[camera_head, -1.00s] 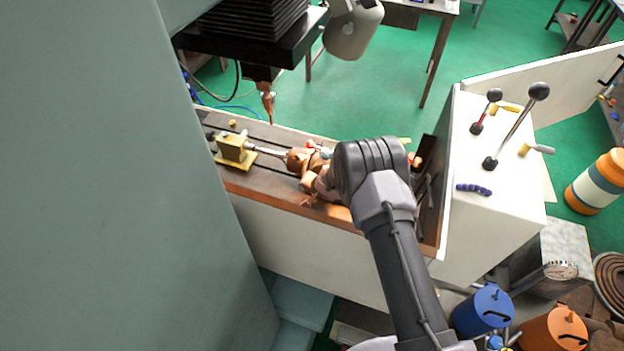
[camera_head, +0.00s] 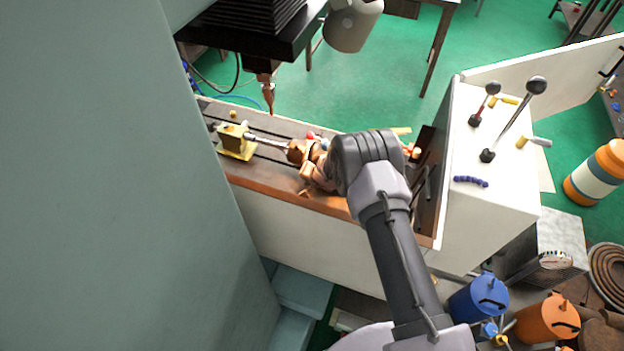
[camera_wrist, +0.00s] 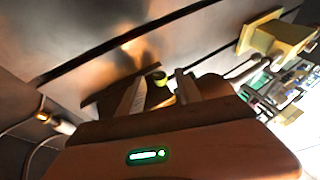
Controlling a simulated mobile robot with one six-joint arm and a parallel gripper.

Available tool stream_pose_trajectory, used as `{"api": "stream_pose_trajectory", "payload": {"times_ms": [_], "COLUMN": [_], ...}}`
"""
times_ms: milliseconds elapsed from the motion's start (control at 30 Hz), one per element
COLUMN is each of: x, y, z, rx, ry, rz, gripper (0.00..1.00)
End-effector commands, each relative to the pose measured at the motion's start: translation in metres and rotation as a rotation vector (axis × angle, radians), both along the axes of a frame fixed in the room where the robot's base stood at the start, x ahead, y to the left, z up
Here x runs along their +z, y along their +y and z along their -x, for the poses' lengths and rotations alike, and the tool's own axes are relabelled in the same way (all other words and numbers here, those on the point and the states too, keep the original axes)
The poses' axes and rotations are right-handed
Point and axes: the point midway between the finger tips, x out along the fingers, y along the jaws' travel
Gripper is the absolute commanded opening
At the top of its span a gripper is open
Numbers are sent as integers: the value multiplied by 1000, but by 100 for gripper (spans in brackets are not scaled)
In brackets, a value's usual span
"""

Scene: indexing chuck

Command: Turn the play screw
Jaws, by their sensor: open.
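My gripper (camera_wrist: 160,94) is open in the wrist view, with its two pale fingers pointing away from the camera. A small yellowish round part (camera_wrist: 158,78) shows between and just beyond the fingertips; it may be the play screw, but I cannot tell for sure. I cannot tell whether the fingers touch it. Brown chuck parts (camera_wrist: 215,86) lie behind the fingers. In the head view the copper-brown chuck (camera_head: 299,151) is on the machine table, and my grey wrist hides much of it and the gripper. A grey rod (camera_head: 268,139) runs from the chuck to the yellow tailstock (camera_head: 237,142).
The slotted machine table (camera_head: 245,174) lies under the chuck. A copper-tipped tool (camera_head: 269,97) hangs over its back edge. A white cabinet with levers (camera_head: 503,165) stands right of my arm. Blue (camera_head: 478,300) and orange (camera_head: 547,319) canisters stand low at the right.

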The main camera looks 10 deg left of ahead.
Motion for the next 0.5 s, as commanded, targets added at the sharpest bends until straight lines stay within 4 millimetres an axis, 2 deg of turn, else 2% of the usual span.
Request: {"api": "stream_pose_trajectory", "payload": {"times_ms": [167,500], "x": [17,106], "y": [-6,-38], "z": [8,52], "rx": [0,0], "ry": [0,-2], "rz": [-2,-1], "gripper": [42,42]}}
